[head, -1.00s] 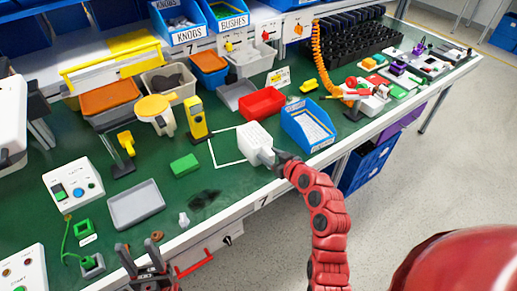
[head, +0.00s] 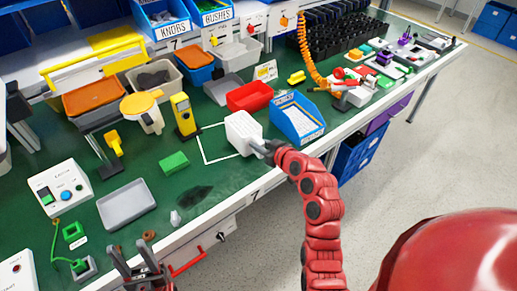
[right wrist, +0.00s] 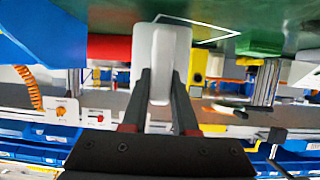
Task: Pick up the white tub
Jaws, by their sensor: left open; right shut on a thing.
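The white tub (head: 243,132) is at the right part of a white outlined square on the green bench. My right gripper (head: 268,149) reaches it from the bench's front side and is shut on it. In the right wrist view the tub (right wrist: 160,55) stands between my right gripper's two dark fingers (right wrist: 160,90). I cannot tell whether the tub touches the bench. My left gripper (head: 134,248) is open and empty near the bench's front edge, at the lower left, well apart from the tub.
A blue bin (head: 311,134) stands close to the tub's right, and a red tray (head: 250,97) lies behind it. A yellow device (head: 184,116) and a green block (head: 174,161) are to the left. A grey tray (head: 126,204) lies near my left gripper.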

